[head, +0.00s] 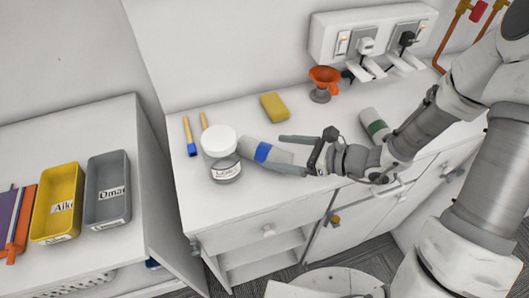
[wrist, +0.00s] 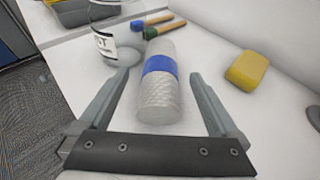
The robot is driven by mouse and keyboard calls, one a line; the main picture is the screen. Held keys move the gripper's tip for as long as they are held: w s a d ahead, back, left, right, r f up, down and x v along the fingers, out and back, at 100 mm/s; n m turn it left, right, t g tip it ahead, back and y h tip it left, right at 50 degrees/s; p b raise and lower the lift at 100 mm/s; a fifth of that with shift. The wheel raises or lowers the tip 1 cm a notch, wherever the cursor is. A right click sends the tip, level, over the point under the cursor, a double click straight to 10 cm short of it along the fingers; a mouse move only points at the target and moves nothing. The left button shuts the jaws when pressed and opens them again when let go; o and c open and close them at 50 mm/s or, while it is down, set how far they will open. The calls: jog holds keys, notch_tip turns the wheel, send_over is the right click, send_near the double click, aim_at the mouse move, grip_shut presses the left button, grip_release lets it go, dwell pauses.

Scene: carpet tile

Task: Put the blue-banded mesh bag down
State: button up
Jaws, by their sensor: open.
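The blue-banded mesh bag (head: 261,151) is a pale grey cylinder with a blue band. It lies on its side on the white counter (head: 250,205), beside the lidded jar (head: 224,170). In the wrist view the bag (wrist: 159,95) lies between the two fingers, with a gap on each side. My gripper (head: 282,155) is open around the near end of the bag, and it also shows in the wrist view (wrist: 160,78). The bag appears to rest on the counter, and the fingers do not appear to touch it.
A green-banded bag (head: 375,125) lies right, near my arm. Yellow (head: 40,237) and grey (head: 88,222) trays sit on the left surface. The counter's front is clear.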

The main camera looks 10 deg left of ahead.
aim_at(269, 149)
jog(key=x, duration=0.5)
jog(key=shift+w, duration=0.1)
jog(key=shift+r, duration=0.1)
grip_shut()
dwell(0.3)
